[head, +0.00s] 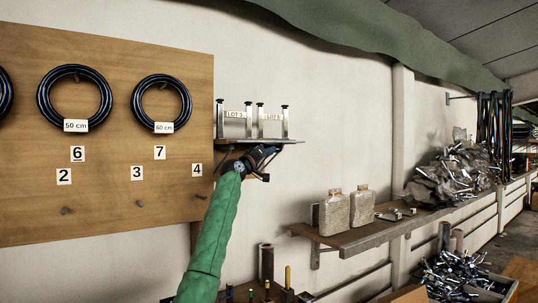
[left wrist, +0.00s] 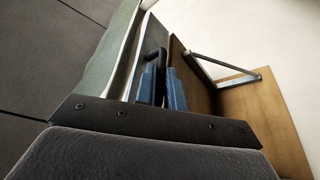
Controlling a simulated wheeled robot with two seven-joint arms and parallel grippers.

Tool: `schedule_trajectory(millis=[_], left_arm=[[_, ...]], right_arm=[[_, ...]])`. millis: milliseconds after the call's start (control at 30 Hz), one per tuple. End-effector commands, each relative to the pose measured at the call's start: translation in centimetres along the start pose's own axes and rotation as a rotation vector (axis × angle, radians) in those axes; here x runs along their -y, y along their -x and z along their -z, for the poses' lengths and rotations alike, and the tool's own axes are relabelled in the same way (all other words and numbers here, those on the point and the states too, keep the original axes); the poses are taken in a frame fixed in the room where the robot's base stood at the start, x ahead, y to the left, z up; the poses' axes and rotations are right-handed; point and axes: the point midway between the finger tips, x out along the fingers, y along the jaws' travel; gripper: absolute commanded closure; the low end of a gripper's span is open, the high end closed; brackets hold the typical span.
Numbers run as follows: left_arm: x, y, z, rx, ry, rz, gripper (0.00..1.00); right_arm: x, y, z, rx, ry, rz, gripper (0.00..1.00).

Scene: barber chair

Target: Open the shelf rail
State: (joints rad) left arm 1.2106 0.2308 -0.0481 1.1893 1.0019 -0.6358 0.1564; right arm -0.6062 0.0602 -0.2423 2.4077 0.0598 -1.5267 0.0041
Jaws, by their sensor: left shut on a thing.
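A small wall shelf (head: 285,141) sits right of the wooden board in the head view. Upright metal pieces with dark tops stand on it, with tags reading LOT. My left gripper (head: 267,154) is just under the front of this shelf. In the left wrist view its blue fingers (left wrist: 164,88) are shut on a dark bent handle (left wrist: 153,52), which I take to be the shelf rail's handle. The fingers hide its lower part. How far the rail is open cannot be told. My right gripper is not in view.
The wooden board (head: 110,215) with black hose coils (head: 75,90) and number tags is at left. A longer shelf (head: 350,238) with two pellet-filled containers (head: 334,211) runs to the right. Tools stand below my left arm. The wall between the shelves is clear.

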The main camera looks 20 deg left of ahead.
Motion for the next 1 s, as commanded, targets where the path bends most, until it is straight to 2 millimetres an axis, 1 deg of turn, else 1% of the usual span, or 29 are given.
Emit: schedule_trajectory(millis=[67, 100, 167, 200, 433, 567, 667, 900, 1000], left_arm=[[0.0, 0.0, -0.1, 0.002, 0.000, 0.000, 1.00], [0.0, 0.0, -0.1, 0.002, 0.001, 0.000, 0.81], [0.0, 0.0, -0.1, 0.001, 0.001, 0.000, 0.70], [0.0, 0.0, -0.1, 0.001, 0.001, 0.000, 0.67], [0.0, 0.0, -0.1, 0.001, 0.001, 0.000, 0.67], [0.2, 0.7, -0.1, 0.000, 0.001, 0.000, 0.67], [0.3, 1.9, -0.2, 0.000, -0.001, 0.000, 0.67], [0.2, 5.6, -0.2, 0.001, -0.001, 0.000, 0.67], [0.2, 6.8, -0.2, 0.000, -0.001, 0.001, 0.67]], right_arm=[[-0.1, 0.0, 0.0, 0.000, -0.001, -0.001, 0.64], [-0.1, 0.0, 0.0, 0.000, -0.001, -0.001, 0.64], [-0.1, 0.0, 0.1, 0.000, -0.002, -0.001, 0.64], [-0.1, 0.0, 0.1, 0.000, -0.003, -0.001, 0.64], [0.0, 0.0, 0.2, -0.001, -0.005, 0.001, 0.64], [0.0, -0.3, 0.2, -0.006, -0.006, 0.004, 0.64], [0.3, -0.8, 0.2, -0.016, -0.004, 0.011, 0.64], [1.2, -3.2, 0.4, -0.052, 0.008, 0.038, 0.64], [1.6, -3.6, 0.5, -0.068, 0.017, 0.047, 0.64]])
